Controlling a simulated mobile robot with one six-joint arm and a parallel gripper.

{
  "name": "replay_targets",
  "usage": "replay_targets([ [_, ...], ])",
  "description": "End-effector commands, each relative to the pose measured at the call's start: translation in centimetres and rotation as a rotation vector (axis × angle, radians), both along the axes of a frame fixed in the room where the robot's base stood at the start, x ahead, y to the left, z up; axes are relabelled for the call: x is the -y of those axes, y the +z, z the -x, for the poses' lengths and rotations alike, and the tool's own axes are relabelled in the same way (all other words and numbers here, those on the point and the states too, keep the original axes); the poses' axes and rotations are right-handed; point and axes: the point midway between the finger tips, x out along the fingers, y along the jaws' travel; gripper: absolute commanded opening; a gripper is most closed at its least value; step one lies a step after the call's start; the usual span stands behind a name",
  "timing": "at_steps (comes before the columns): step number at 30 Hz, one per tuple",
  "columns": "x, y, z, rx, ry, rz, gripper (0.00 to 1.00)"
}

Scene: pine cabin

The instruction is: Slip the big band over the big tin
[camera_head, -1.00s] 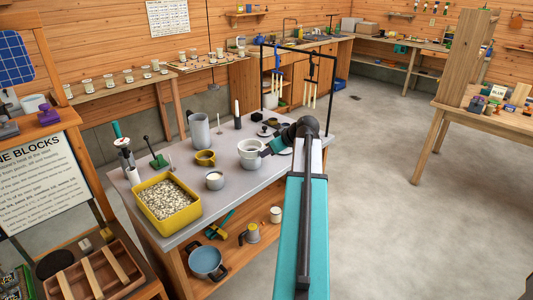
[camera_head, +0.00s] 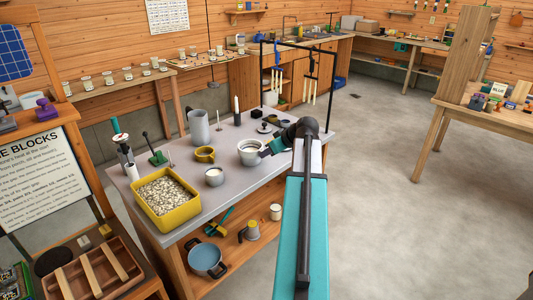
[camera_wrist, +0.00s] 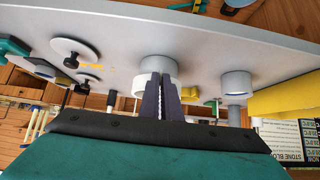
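The big tin (camera_wrist: 158,65) is a grey cylinder standing on the grey bench top; it also shows in the head view (camera_head: 251,160). The big band (camera_wrist: 141,84) is a pale ring, a little wider than the tin, and sits around the tin's top end in the wrist view. My gripper (camera_wrist: 161,82) has its two dark fingers close together on the band's near side, shut on its wall. The fingers hide part of the band and tin. In the head view my gripper (camera_head: 268,149) is at the tin's right side.
A smaller tin (camera_head: 214,176) stands nearby, apart from the big one. Bare bench top lies at the front right.

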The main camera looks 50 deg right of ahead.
Motion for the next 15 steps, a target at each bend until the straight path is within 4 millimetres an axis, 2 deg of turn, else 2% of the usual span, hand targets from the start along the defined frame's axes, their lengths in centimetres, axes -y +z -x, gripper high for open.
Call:
replay_targets([
  [15, 0.0, -1.09, 0.0, 0.0, 0.0, 0.0, 0.0],
])
